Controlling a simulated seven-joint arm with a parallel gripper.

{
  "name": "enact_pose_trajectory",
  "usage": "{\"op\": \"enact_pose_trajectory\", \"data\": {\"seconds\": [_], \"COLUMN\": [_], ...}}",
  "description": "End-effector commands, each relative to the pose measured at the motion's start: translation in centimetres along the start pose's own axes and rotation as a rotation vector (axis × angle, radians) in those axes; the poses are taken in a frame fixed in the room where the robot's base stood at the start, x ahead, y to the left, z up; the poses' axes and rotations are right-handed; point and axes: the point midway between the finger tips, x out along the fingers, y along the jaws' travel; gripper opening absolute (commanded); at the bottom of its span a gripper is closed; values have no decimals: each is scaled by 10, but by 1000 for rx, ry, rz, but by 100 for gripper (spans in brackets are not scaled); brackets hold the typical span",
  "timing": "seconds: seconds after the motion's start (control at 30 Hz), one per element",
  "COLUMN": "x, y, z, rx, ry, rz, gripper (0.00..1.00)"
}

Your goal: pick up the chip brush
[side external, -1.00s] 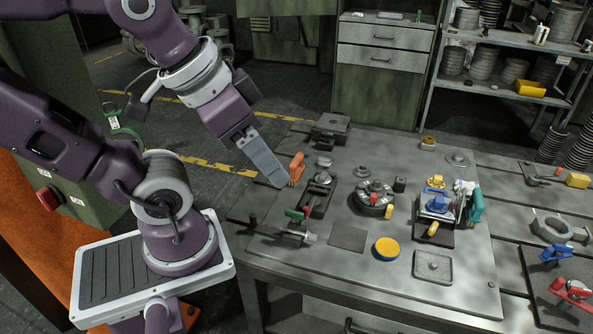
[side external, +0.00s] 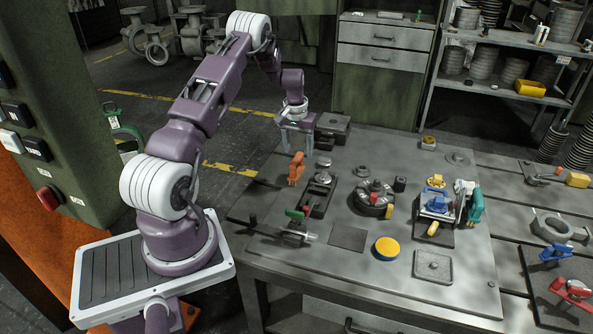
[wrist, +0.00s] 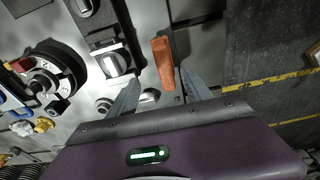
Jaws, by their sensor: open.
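An orange, block-like piece (side external: 296,168) stands near the left edge of the bench. It is the likeliest chip brush, but I cannot make out any bristles. In the wrist view the orange piece (wrist: 164,64) shows its long, narrow top, roughly between my fingers. My gripper (side external: 296,146) points down with its fingers apart and empty. In the side view it hangs above and just behind the orange piece, without visible contact. In the wrist view my gripper (wrist: 160,77) has one finger on each side of the lower end of the piece.
A dark block (side external: 333,127) lies at the bench's back left corner, close to my gripper. A dark fixture (side external: 318,194) and a round chuck-like part (side external: 372,196) stand to the right. A yellow-and-blue disc (side external: 386,248) lies in front. Bare steel (side external: 345,270) shows around it.

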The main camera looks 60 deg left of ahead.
Motion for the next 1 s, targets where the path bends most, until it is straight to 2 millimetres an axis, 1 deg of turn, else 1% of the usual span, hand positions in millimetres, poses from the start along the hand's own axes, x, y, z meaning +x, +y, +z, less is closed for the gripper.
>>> {"op": "enact_pose_trajectory", "data": {"seconds": [0.03, 0.1, 0.27, 0.4, 0.47, 0.57, 0.73, 0.77, 0.8, 0.87, 1.0], "x": [13, 24, 46, 74, 83, 90, 91, 91, 91, 91, 90], "y": [-8, -12, -12, -10, -10, -10, -10, -10, -10, -10, -10], "z": [0, 1, 1, 1, 1, 0, 0, 0, 0, 0, 0], "rx": [-11, -17, -17, -17, -17, -17, -16, -16, -16, -16, -16], "ry": [-7, -11, -13, -14, -14, -12, -11, -11, -11, -11, -12], "rz": [-3, -6, -6, -5, -5, -5, -5, -5, -5, -5, -5], "gripper": [58, 58, 58, 58, 58, 58, 58, 56, 48, 37, 9]}}
